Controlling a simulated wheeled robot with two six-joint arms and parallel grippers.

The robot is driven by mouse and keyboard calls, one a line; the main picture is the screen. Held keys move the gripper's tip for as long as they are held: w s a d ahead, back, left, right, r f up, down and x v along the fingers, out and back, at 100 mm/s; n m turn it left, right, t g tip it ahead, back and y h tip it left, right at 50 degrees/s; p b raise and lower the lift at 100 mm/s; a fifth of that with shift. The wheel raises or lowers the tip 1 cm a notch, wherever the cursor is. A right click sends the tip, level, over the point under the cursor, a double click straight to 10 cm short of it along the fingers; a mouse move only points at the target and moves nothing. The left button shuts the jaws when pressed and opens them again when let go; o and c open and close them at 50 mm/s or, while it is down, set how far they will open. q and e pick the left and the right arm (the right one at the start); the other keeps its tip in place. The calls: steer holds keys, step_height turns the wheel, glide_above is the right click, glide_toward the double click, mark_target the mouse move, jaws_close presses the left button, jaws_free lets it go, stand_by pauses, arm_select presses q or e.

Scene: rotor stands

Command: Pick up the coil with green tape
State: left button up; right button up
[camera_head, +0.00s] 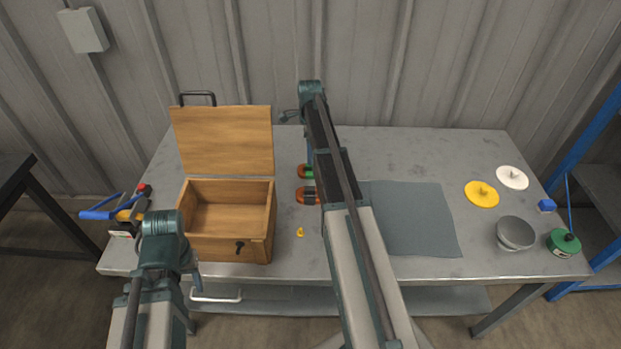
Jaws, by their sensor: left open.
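The coil with green tape (306,171) is a small orange ring lying on the table, left of my right arm, which hides its right part. A second orange coil (306,196) with a dark band lies just in front of it, also partly covered. My left gripper (194,274) is low at the front left, by the wooden box's front corner and well away from both coils. It is open, largely hidden behind my left arm, and I see nothing in it.
A wooden box (257,219) with a raised lid stands left of the coils. A small yellow piece (300,232) lies in front of them. A grey mat (420,220), yellow disc (481,194), white disc (512,178), bowl (515,234) and green container (563,243) are at right.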

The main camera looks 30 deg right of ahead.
mark_target(311, 167)
steer(key=shift+s+d+f+b, duration=0.1)
steer(key=shift+s+f+b, duration=0.05)
steer(key=shift+f+b, duration=3.75)
steer(key=shift+f+p, duration=0.15)
steer(key=shift+p, duration=0.2)
jaws_close()
step_height(311, 167, up, 10)
steer(key=p, duration=1)
